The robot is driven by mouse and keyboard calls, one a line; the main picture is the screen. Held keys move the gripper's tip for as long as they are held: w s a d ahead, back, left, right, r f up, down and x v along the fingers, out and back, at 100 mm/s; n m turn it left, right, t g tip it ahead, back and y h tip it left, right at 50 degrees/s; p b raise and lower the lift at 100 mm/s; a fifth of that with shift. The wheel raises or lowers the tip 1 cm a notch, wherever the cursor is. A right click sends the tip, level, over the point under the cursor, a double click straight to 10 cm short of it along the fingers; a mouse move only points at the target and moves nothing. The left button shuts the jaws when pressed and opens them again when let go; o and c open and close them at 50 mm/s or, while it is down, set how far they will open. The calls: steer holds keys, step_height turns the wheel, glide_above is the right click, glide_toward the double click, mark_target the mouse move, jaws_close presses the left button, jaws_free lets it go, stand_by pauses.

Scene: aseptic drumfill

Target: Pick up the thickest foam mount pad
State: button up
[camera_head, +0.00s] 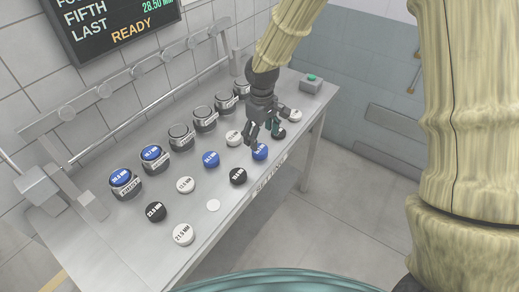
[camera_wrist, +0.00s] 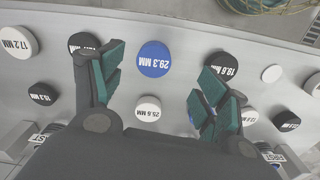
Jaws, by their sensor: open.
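Round foam pads with thickness labels lie in rows on a steel bench. A blue pad marked 29.3 MM (camera_wrist: 154,59) is the largest number I can read clearly; it also shows in the head view (camera_head: 260,152). My gripper (camera_head: 264,138) is low over the bench beside it. In the wrist view my gripper (camera_wrist: 162,68) is open and empty, its green-padded fingers apart on either side of the blue pad. A white pad marked 25.6 MM (camera_wrist: 148,109) lies nearer the palm.
Black pads (camera_wrist: 228,64) and (camera_wrist: 84,44) flank the blue one. A white 17.2 MM pad (camera_wrist: 18,42) and a plain white disc (camera_wrist: 271,73) lie farther out. Along the bench back stand several metal canisters (camera_head: 181,138), two topped with blue pads (camera_head: 120,178).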

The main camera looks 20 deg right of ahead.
mark_target(260, 149)
steer(key=shift+f, duration=0.45)
steer(key=shift+w+f, duration=0.95)
steer(key=shift+f, duration=0.3)
steer(key=shift+s+f+p, duration=0.15)
steer(key=shift+s+p, duration=0.3)
steer(key=shift+p, duration=0.1)
steer(key=shift+s+f, duration=0.1)
steer(key=shift+f, duration=0.2)
steer(key=shift+w+f+p, duration=0.2)
steer(key=shift+f+p, duration=0.1)
steer(key=shift+f, duration=0.3)
steer(key=shift+w+f+p, duration=0.15)
steer(key=shift+f+p, duration=0.15)
steer(key=shift+f, duration=0.65)
steer(key=shift+s+f, duration=0.15)
steer(key=shift+f, duration=0.2)
